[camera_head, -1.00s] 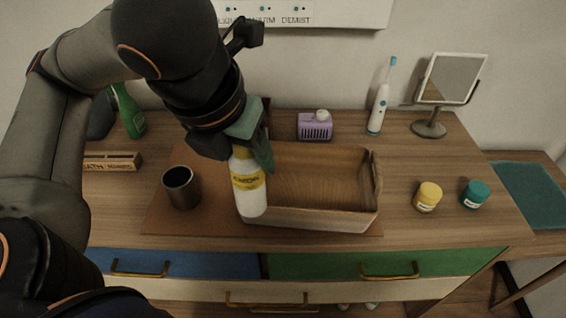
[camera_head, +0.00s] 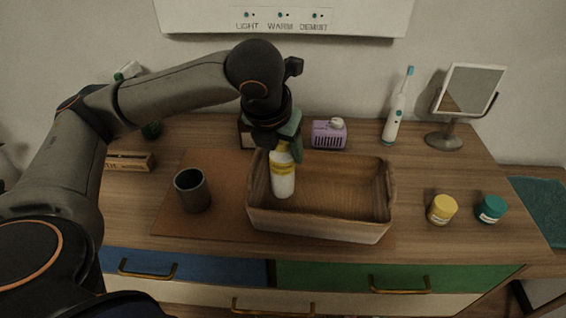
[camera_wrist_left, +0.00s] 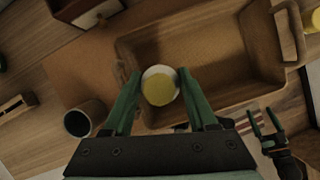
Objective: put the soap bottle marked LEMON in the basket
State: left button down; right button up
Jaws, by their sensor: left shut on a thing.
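The soap bottle (camera_head: 284,184) is white with a yellow label; its lettering is too small to read now. My left gripper (camera_head: 286,150) is shut on its upper part. The bottle is upright, its lower end inside the left part of the wooden basket (camera_head: 318,224); I cannot tell whether it touches the floor. In the left wrist view, the yellow-topped bottle (camera_wrist_left: 160,86) is between the green fingers of my left gripper (camera_wrist_left: 160,100), by the basket's left end wall. My right gripper (camera_wrist_left: 264,122) shows at lower right there, fingers apart and empty.
A dark cup (camera_head: 192,190) stands left of the basket on a brown mat (camera_head: 170,222). A purple dispenser (camera_head: 328,134) and a toothbrush (camera_head: 394,118) stand behind. A mirror (camera_head: 470,90), yellow jar (camera_head: 442,209) and teal jar (camera_head: 491,209) are at the right.

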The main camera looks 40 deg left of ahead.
pick_arm(q)
notch_tip(320, 180, down, 4)
jog(key=shift+w+a+r+b, duration=0.1)
jog(key=shift+w+r+b, duration=0.1)
jog(key=shift+b, duration=0.2)
jog(key=shift+r, duration=0.1)
pick_arm(e)
jog(key=shift+w+a+f, duration=0.1)
jog(key=shift+a+f, duration=0.05)
jog(key=shift+f, duration=0.15)
jog(key=shift+r, duration=0.1)
pick_arm(q)
jog(key=shift+c, duration=1)
grip_release()
jog(key=shift+f, duration=0.2)
jog(key=shift+r, duration=0.1)
jog(key=shift+s+r, duration=0.1)
jog(key=shift+r, duration=0.25)
jog(key=p+v, duration=0.3)
jog(key=v, duration=0.8)
jog(key=shift+s+r, duration=0.2)
pick_arm(e)
jog(key=shift+s+d+r+h, duration=0.15)
jog(key=shift+s+d+r, duration=0.15)
jog(key=shift+d, duration=0.15)
jog(key=shift+s+d+r+h, duration=0.15)
jog(key=shift+s+d+r, duration=0.15)
jog(key=shift+d, duration=0.15)
